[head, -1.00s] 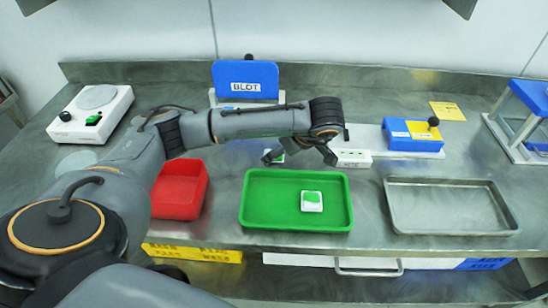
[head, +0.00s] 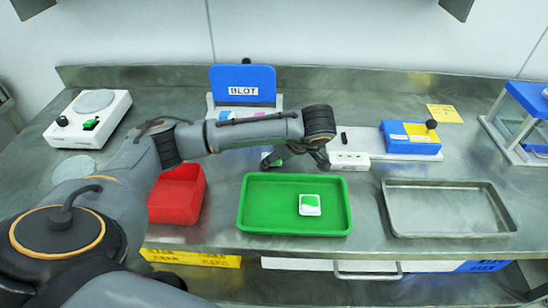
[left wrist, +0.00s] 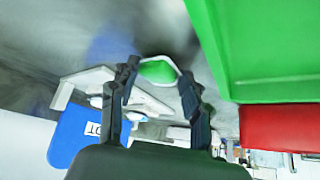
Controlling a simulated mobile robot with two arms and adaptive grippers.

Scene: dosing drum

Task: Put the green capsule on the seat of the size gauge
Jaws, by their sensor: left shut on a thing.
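My left gripper (left wrist: 158,85) is shut on the green capsule (left wrist: 157,70), a pale-rimmed piece with a green face between the fingertips in the left wrist view. In the head view the gripper (head: 296,160) is above the bench behind the green tray, and my arm partly hides the capsule. Just right of it is a white block (head: 349,160) on a pale base, with a blue block (head: 410,138) and black knob farther right. This looks like the size gauge; I cannot make out its seat. My right gripper is not in view.
The green tray (head: 256,226) holds a white-and-green piece (head: 310,204). A red tray (head: 176,200) is left of it and an empty metal tray (head: 450,208) right. A white device (head: 88,120) stands far left.

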